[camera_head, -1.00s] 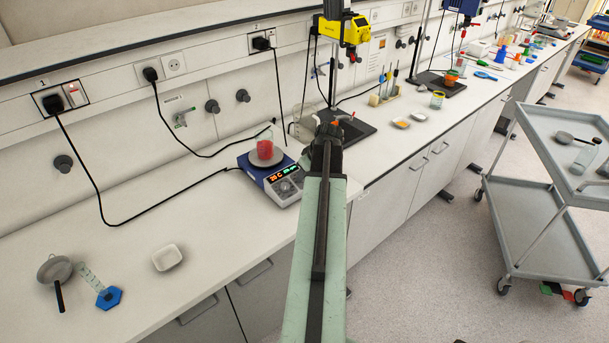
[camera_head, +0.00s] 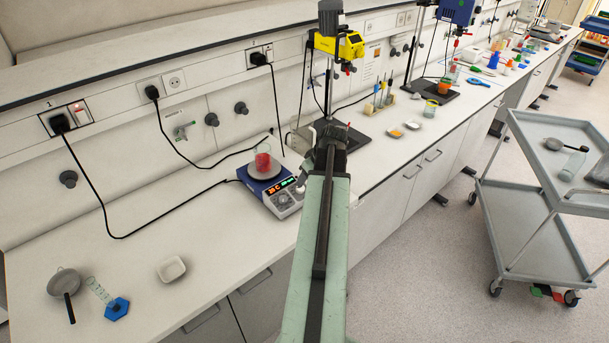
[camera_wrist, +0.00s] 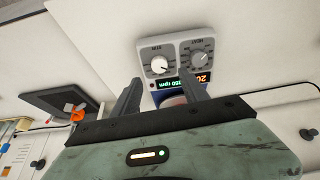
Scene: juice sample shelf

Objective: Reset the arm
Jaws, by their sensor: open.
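My gripper (camera_head: 329,132) is at the end of my outstretched arm in the middle of the head view, just right of the stirring hotplate (camera_head: 282,198). In the wrist view my gripper (camera_wrist: 158,92) has its two fingers apart with nothing held between them. The hotplate's control face (camera_wrist: 186,56) with its two knobs and lit display shows beyond the fingers. A glass beaker with red liquid (camera_head: 263,161) stands on the hotplate. In the wrist view a patch of red shows between the fingers, partly hidden by my gripper body.
A yellow overhead stirrer (camera_head: 338,45) on a stand rises behind my gripper. A strainer (camera_head: 64,283), a blue-based cylinder (camera_head: 117,308) and a white dish (camera_head: 171,269) sit at the bench's left. A grey cart (camera_head: 530,222) stands at right. Floor between is clear.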

